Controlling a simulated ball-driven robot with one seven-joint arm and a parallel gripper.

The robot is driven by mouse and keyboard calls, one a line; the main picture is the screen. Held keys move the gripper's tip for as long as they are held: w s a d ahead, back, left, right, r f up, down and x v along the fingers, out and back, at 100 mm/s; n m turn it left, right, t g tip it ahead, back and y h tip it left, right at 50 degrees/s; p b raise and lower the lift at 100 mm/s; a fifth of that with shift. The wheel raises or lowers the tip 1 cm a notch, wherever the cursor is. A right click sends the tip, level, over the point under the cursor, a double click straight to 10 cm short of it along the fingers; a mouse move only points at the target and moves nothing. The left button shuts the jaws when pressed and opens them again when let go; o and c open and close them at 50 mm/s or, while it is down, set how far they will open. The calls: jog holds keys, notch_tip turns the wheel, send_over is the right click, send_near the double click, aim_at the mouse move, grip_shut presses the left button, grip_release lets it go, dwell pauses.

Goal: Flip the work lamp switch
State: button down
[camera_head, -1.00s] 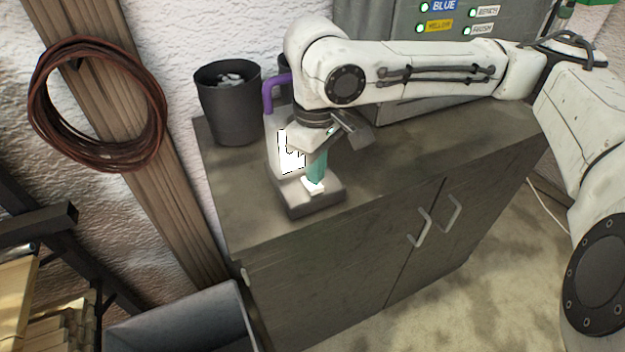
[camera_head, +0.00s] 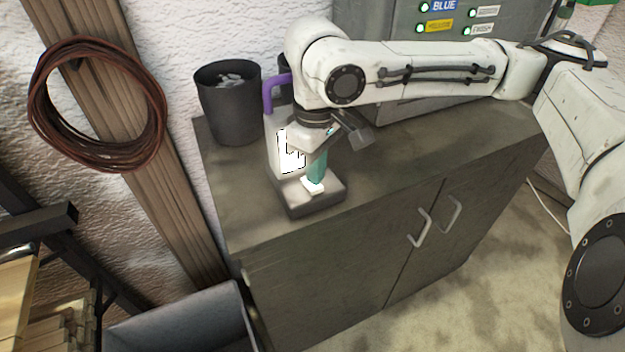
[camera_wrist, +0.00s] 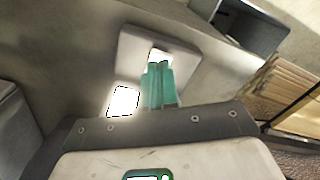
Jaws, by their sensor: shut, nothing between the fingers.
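The work lamp stands on the cabinet top, with a grey base (camera_head: 318,205), a bright white panel (camera_head: 291,158) and a purple handle (camera_head: 268,92). A small white switch (camera_head: 312,188) sits on top of the base. My gripper (camera_head: 315,181) points down with its teal fingers shut and empty. Its tips are at the switch and partly cover it; I cannot tell whether they touch it. In the wrist view, the shut fingers (camera_wrist: 158,66) overlap the pale switch (camera_wrist: 158,54) on the lamp base (camera_wrist: 133,47), and the bright panel (camera_wrist: 123,101) is beside them.
A dark cup (camera_head: 232,110) stands behind and left of the lamp. A grey panel box (camera_head: 395,30) with labelled green lights stands at the back. The cabinet top (camera_head: 420,135) is clear to the right. A grey bin (camera_head: 185,322) is below left.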

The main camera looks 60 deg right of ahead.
jog(key=shift+f+b, duration=0.65)
jog(key=shift+f, duration=0.3)
dwell(0.7)
notch_tip(320, 180, up, 7)
jog(key=p, duration=0.7)
jog(key=shift+r, duration=0.1)
jog(key=shift+s, duration=0.1)
dwell(0.6)
